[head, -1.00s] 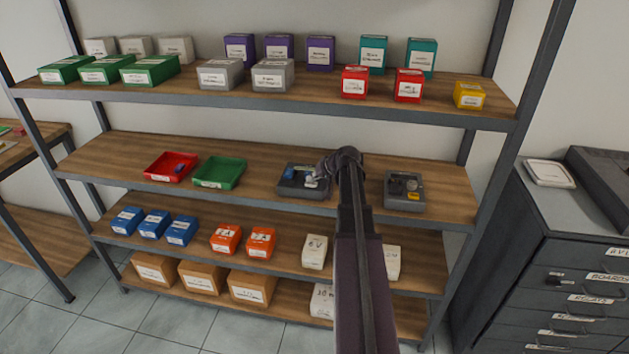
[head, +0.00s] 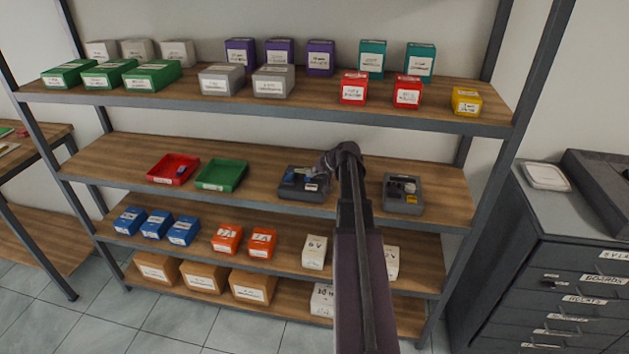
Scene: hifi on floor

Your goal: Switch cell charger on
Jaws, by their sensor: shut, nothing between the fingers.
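Two dark grey devices stand on the middle shelf, and I cannot tell from their small markings which one is the cell charger. The left device (head: 300,190) has a blue part and a pale part on top. My gripper (head: 320,172) is at its upper right, pointing down to the left, shut and empty. Whether the fingertips touch the device is too small to tell. The right device (head: 403,194) has dark round parts and a yellow label, and stands apart to the right of my arm.
A red tray (head: 173,170) and a green tray (head: 222,175) sit left of the devices. The top shelf (head: 320,99) with several boxes lies above. Blue boxes (head: 155,224), orange boxes (head: 227,238) and white boxes (head: 315,252) stand below. A drawer cabinet (head: 560,260) is at right.

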